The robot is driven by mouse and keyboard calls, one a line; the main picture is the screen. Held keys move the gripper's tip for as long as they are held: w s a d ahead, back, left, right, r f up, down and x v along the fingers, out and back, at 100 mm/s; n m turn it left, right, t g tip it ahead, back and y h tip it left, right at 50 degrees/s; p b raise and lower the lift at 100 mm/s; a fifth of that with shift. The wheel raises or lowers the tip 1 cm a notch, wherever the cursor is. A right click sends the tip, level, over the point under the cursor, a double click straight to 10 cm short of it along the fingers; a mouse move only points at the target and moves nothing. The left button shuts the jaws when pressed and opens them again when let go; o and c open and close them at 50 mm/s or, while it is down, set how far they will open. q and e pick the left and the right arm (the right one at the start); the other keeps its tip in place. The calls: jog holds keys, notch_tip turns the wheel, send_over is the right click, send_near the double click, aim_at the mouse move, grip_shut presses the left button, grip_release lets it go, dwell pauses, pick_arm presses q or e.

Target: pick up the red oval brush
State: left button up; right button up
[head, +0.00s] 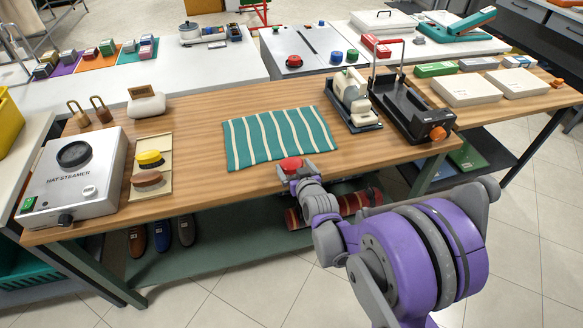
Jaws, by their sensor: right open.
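The red oval brush (290,164) lies near the front edge of the wooden table (210,190), just in front of the striped cloth. My right gripper (292,172) is at the brush, its fingers open around or just over the near side. The fingers and wrist hide part of the brush, and I cannot tell whether they touch it. My left gripper is not in view.
A green-and-white striped cloth (278,138) lies behind the brush. A yellow brush (150,157) and a brown brush (147,179) lie left, beside the hat steamer (75,178). A black device (412,108) stands right. The table between brushes and cloth is clear.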

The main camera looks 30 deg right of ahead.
aim_at(293, 166)
jog(key=x, duration=0.3)
jog(key=shift+a, duration=0.1)
jog(key=c, duration=1.2)
